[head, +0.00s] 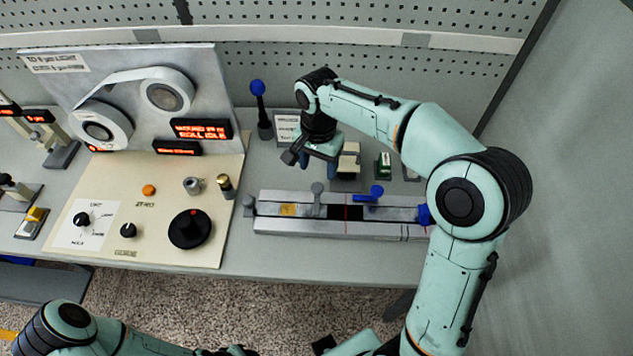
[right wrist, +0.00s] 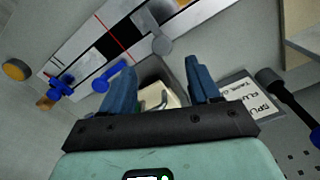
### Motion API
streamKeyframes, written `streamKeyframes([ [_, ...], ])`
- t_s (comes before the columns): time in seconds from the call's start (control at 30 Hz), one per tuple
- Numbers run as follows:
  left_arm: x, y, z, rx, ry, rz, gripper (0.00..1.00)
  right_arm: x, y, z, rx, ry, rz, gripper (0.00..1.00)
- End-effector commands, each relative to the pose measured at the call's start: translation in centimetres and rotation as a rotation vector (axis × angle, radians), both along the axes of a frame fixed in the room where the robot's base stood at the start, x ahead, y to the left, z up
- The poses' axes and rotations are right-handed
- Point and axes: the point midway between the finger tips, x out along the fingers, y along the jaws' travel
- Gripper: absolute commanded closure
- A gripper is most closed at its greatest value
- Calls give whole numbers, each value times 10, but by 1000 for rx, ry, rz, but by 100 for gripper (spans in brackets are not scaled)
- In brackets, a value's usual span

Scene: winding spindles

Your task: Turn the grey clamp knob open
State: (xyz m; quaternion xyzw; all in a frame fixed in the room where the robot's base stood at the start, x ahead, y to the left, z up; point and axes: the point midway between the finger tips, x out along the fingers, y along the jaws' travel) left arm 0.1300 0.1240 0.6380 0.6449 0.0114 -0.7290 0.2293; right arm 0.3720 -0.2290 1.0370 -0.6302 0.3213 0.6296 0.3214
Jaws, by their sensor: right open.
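The grey clamp knob (head: 317,188) stands on the left half of a long metal rail fixture (head: 290,226) on the bench. In the right wrist view the grey knob (right wrist: 160,43) lies beyond the fingertips, between them in the picture. A blue clamp knob (head: 376,191) sits to its right on the same rail; it also shows in the right wrist view (right wrist: 109,76). My right gripper (head: 318,165) is open and points down just behind the rail, apart from the grey knob. Its blue fingers (right wrist: 160,76) hold nothing.
A cream block (head: 349,160) in a grey holder is close beside my right gripper. A blue-topped lever (head: 258,100) and a printed card (head: 286,127) stand behind. Left is a control panel with a black dial (head: 190,229). The bench front is clear.

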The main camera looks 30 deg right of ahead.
Motion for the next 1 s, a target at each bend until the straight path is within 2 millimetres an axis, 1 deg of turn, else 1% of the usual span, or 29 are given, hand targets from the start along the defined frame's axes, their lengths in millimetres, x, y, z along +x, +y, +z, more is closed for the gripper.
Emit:
streamKeyframes([
  [0.03,-3,0,-4,0,3,0,57,-1,0,-14,-1,6,0,39],
  [0.2,-5,0,-8,0,6,0,57,-1,0,-48,0,4,0,39],
  [0.3,-6,0,-10,0,7,0,57,0,0,-63,0,2,1,39],
  [0.4,-7,0,-11,0,8,0,57,0,0,-74,0,2,1,39],
  [0.57,-7,0,-11,0,8,0,57,0,0,-82,1,-1,1,39],
  [0.83,-7,0,-11,0,8,0,57,0,0,-83,0,-1,1,39],
  [0.87,-7,0,-11,0,8,0,57,0,0,-83,0,-1,1,49],
  [0.9,-7,0,-11,0,8,0,57,0,0,-83,0,-1,1,62],
  [0.97,-7,0,-11,0,8,0,57,0,0,-83,0,-1,1,81],
  [1.0,-7,0,-11,0,8,0,57,0,0,-83,1,-1,1,94],
])
